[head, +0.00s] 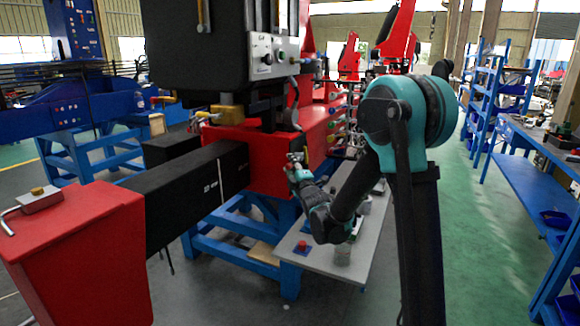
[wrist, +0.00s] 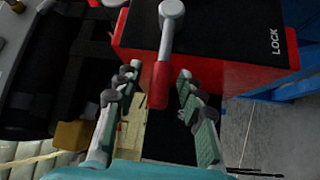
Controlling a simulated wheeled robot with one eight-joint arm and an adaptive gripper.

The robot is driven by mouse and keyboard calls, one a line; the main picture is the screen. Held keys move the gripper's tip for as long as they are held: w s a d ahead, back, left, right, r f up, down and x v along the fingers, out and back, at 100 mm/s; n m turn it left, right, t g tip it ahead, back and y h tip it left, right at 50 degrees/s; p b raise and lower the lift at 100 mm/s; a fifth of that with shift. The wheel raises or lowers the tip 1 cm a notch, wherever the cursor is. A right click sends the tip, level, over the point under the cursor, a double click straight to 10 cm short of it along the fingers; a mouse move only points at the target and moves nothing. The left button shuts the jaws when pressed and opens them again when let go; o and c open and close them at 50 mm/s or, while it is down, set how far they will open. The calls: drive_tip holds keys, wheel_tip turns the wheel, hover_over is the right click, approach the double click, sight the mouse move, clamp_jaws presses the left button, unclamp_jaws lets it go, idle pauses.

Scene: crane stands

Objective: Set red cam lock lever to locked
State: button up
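The cam lock lever (wrist: 160,80) has a red grip and a grey metal shank running up to a round grey pivot. It shows in the wrist view over a red block with a black top (wrist: 222,35) marked LOCK at the right. The lever points down the picture toward my gripper, away from the LOCK word. My gripper (wrist: 157,74) is open, one finger on each side of the red grip, with gaps showing on both sides. I cannot tell the depth between them. In the head view my gripper (head: 294,160) is at the front of the red machine body; the lever is too small to make out.
A grey bench (head: 325,262) with small parts stands below my arm. A long black beam (head: 190,185) and a red block (head: 85,255) lie to the left. Blue shelving and a blue workbench (head: 540,165) stand right. Green floor (head: 470,230) between is clear.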

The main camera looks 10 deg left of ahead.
drive_tip(key=shift+w, duration=0.1)
clamp_jaws()
